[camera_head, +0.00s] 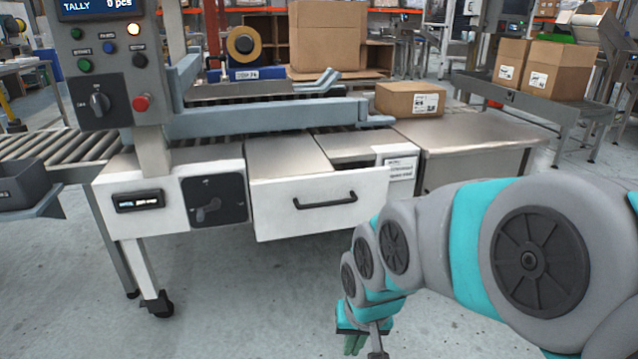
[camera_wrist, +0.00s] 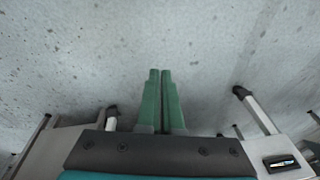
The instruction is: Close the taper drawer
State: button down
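The taper drawer (camera_head: 285,212) has a wide white front with a black bar handle (camera_head: 325,201). In the head view it sits in the middle of the taping machine's lower body, and its front stands forward of the white panel to its left. How far it is pulled out is hard to tell. My gripper (camera_head: 364,344) hangs low over the floor, below and right of the drawer front and apart from it. In the wrist view its two green fingers (camera_wrist: 160,72) lie side by side, shut, with nothing seen between them. The drawer front is not clearly seen there.
The white panel left of the drawer holds a black switch plate (camera_head: 214,201). A control box (camera_head: 105,60) stands above. A carton (camera_head: 408,99) lies on the machine's right side. A roller conveyor (camera_head: 55,152) runs at left. The grey floor before the drawer is clear.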

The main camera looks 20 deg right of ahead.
jog(key=w+d+f+m+t+y+b, duration=0.15)
jog(key=w+m+t, duration=0.3)
jog(key=w, duration=1.15)
jog(key=m+t+h+b, duration=0.2)
jog(key=m+t+b, duration=0.2)
jog(key=m+t, duration=0.7)
send_near(346, 175)
jog(key=shift+n, duration=0.25)
jog(key=w, duration=0.7)
jog(key=shift+f, duration=0.15)
jog(key=shift+d, duration=0.1)
